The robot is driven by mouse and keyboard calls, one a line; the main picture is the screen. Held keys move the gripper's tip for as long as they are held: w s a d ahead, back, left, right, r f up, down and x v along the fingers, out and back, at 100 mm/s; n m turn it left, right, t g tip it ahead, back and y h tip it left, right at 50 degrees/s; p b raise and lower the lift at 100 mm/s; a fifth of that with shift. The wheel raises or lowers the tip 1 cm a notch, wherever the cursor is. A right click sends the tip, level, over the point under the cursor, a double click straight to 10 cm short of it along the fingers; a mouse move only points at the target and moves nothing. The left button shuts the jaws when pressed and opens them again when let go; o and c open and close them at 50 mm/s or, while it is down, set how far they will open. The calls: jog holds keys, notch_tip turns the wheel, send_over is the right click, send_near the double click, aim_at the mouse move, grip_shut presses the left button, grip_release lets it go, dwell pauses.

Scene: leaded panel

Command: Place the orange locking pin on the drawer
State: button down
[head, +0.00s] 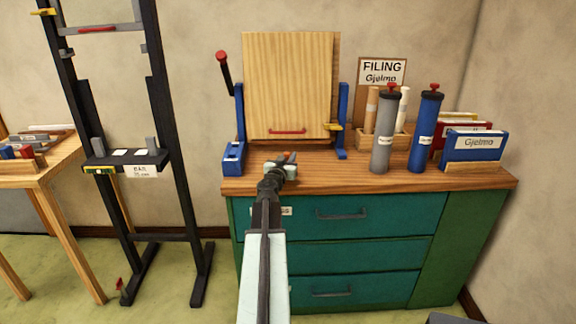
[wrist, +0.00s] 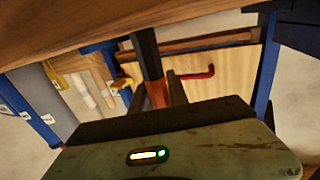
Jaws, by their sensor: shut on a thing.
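My gripper (head: 281,165) is shut on the orange locking pin (head: 289,157), near the front left of the wooden cabinet top in the head view. In the wrist view the orange part of the pin (wrist: 158,94) shows between the dark fingers; the gripper hides much of it. I cannot tell whether the pin touches the cabinet top. The teal cabinet's top drawer (head: 390,224) is shut, with a grey handle and a white label partly behind my arm. More teal drawers (head: 385,256) are below it, also shut.
A wooden panel (head: 288,80) stands in a blue frame behind my gripper. Grey (head: 385,135) and blue (head: 424,135) cylinders, a filing sign (head: 382,70) and folders (head: 474,146) stand to the right. A black rack (head: 165,120) is at left.

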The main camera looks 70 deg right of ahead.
jog(key=shift+f, duration=0.2)
jog(key=c, duration=1.3)
grip_release()
jog(key=shift+r, duration=0.1)
